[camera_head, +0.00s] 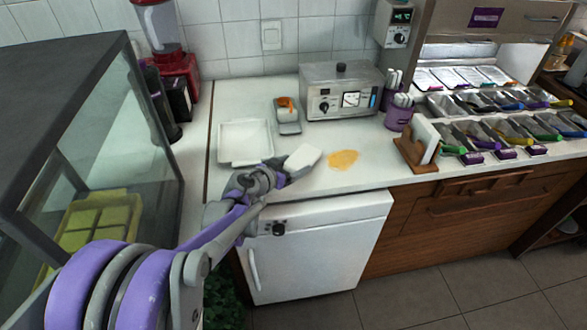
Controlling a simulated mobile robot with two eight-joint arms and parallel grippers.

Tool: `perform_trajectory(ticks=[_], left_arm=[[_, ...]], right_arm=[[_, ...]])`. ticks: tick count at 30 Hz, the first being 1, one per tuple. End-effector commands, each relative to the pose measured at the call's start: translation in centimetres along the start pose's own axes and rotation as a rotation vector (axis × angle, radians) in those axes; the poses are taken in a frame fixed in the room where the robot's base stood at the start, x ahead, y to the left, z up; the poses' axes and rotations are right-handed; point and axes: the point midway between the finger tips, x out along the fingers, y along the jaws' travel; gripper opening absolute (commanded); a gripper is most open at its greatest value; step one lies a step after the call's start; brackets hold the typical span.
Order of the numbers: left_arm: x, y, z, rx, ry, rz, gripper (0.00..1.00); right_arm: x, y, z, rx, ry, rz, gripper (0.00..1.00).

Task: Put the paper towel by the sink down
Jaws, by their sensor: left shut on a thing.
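My left gripper (284,172) reaches over the white counter (340,179) and is shut on a white paper towel (303,157). The paper towel is a pale folded block at the fingertips, close above or on the counter; I cannot tell whether it touches. The gripper hides its near end. Just right of it a flat yellow-orange spill (343,159) lies on the counter. A white shallow square basin or tray (245,141) is left of the towel, behind my arm; I cannot tell if it is the sink. My right gripper is not in view.
A small dish with an orange item (288,115) and a grey appliance (341,91) stand behind. A napkin holder (416,153) and purple cup (397,118) stand right of the spill. A glass case (100,150) is at the left. Topping bins (500,116) fill the right.

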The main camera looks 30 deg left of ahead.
Motion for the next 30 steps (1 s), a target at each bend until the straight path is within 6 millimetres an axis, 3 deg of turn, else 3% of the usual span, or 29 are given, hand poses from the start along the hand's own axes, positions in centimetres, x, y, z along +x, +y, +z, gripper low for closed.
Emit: perform_trajectory(ticks=[3, 15, 16, 18, 28, 30], left_arm=[[0.5, 0.0, 1.1, 0.000, 0.000, 0.000, 0.32], [0.6, 0.0, 1.5, 0.000, 0.000, 0.000, 0.32], [0.6, 0.0, 1.4, 0.000, 0.000, 0.000, 0.89], [0.6, 0.0, 1.4, 0.000, 0.000, 0.000, 1.00], [0.4, 0.0, 0.9, 0.000, 0.001, 0.000, 1.00], [-0.6, -0.1, 1.0, -0.001, 0.000, -0.002, 1.00]], right_arm=[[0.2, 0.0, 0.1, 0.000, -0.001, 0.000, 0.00], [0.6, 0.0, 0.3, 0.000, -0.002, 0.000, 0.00], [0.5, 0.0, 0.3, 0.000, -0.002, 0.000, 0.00], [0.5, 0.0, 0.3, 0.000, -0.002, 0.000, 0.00], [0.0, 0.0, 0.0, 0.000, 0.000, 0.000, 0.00], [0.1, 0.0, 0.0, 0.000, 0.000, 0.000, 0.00]])
